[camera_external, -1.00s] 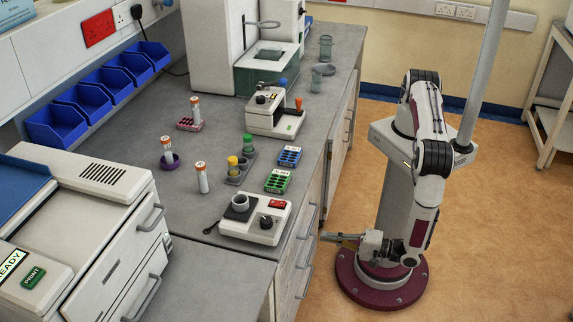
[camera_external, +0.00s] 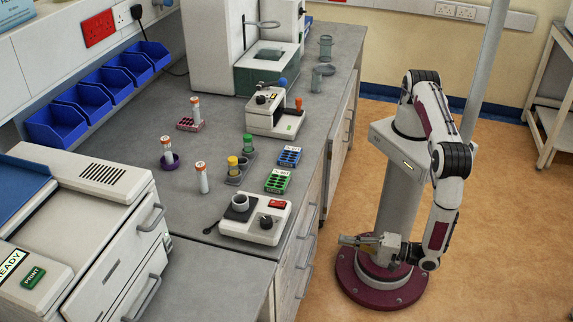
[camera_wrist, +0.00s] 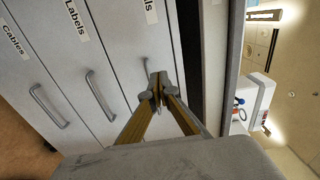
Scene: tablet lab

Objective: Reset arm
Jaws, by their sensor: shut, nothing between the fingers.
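My gripper (camera_external: 345,240) is low beside my base in the outside view, to the right of the bench and clear of it. It points left toward the bench's drawer fronts. In the wrist view my gripper (camera_wrist: 156,97) shows its two tan fingers meeting at the tips, shut with nothing between them. Behind the fingers stand drawer fronts (camera_wrist: 110,50) with metal handles and labels, one reading "Labels" and one "Cables".
The grey bench (camera_external: 150,130) carries several tubes, a blue rack (camera_external: 289,156), a green rack (camera_external: 277,181), a white device with a dial (camera_external: 255,220) and a lever machine (camera_external: 275,111). Orange floor (camera_external: 500,230) is open to the right of my arm.

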